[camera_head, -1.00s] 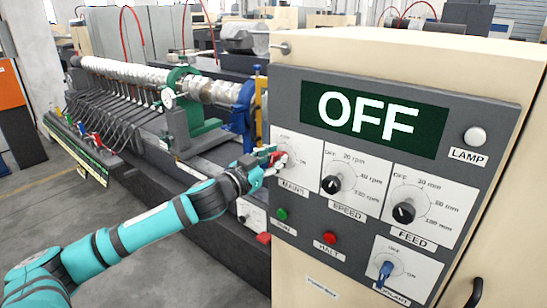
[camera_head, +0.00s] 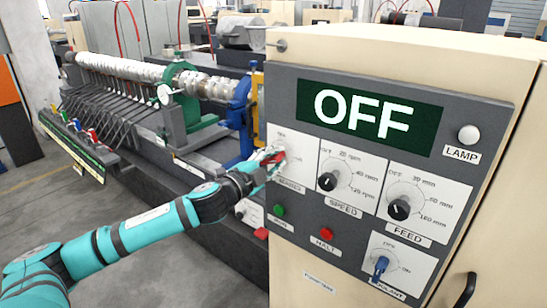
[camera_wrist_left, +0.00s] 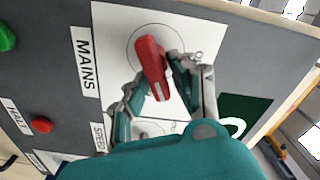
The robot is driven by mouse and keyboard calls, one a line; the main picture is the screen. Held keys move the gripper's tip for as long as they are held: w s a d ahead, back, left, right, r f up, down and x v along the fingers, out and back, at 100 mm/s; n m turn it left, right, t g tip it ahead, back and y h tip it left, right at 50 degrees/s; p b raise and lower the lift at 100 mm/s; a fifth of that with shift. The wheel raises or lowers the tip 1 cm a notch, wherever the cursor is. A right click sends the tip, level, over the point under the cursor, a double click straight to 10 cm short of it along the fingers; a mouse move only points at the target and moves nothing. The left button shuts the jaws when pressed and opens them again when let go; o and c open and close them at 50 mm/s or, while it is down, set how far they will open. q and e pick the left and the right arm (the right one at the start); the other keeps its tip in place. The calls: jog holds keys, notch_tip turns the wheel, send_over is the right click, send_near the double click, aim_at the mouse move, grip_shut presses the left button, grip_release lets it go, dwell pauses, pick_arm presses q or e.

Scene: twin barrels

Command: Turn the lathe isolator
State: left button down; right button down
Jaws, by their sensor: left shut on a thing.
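The lathe isolator is a red handle on a white plate labelled MAINS, at the left of the grey control panel (camera_head: 400,240). In the head view my left gripper (camera_head: 272,160) is at this plate and covers much of it. In the left wrist view the red handle (camera_wrist_left: 151,62) stands between the fingers of my left gripper (camera_wrist_left: 158,78), which is shut on it. The display (camera_head: 362,118) reads OFF. My right gripper is in neither view.
The panel also has the SPEED knob (camera_head: 327,181), FEED knob (camera_head: 399,209), blue coolant switch (camera_head: 380,267), green button (camera_head: 279,210), red HALT button (camera_head: 326,234) and unlit lamp (camera_head: 468,135). The lathe (camera_head: 150,75) stands behind my left arm. Open floor lies at the left.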

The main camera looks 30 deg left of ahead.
pick_arm(q)
jog(key=m, duration=0.3)
jog(key=shift+d+f+m, duration=0.15)
jog(key=shift+f+m, duration=0.2)
jog(key=shift+m, duration=0.05)
jog(key=shift+f+m, duration=0.15)
jog(key=shift+m, duration=0.35)
jog(key=shift+f, duration=0.1)
jog(key=c, duration=1.3)
grip_release()
